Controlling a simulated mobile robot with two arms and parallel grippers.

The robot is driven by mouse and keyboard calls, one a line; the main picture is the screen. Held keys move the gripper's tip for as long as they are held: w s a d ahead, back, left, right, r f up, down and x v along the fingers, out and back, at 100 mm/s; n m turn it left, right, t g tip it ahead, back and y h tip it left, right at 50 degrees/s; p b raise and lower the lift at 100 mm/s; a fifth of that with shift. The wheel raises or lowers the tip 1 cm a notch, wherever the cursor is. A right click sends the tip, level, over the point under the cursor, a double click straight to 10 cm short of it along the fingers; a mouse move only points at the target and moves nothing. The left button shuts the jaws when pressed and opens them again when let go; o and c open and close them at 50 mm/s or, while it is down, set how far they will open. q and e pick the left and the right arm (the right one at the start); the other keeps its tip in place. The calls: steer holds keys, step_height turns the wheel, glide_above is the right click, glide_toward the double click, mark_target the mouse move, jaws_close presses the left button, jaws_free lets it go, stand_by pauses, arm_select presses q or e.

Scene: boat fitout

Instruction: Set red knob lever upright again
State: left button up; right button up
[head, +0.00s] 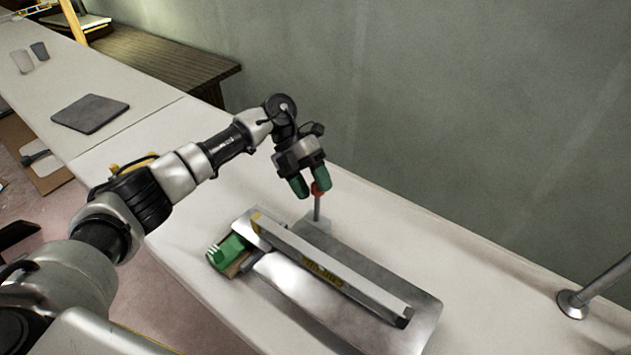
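The red knob (318,189) sits on top of a thin metal lever (317,208) that rises from the back of a metal plate. The lever looks close to upright in this view. My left gripper (309,190) comes down from above with its green fingertips at the knob. One fingertip overlaps the knob and the other is to its left, with a gap between them. Whether either finger touches the knob cannot be told. My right gripper is not in view.
A metal plate (425,318) on the white bench carries a long bar with yellow marking (325,274) and a green block (230,252). A metal post (573,303) stands at the right. A wall closes the back.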

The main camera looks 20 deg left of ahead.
arm_select(q)
steer(key=shift+o, duration=1.2)
steer(key=shift+a+f, duration=0.2)
steer(key=shift+d+r, duration=0.15)
steer(key=shift+r, duration=0.05)
steer(key=b+v, duration=0.1)
steer(key=v, duration=0.9)
steer(key=shift+w+r, duration=0.25)
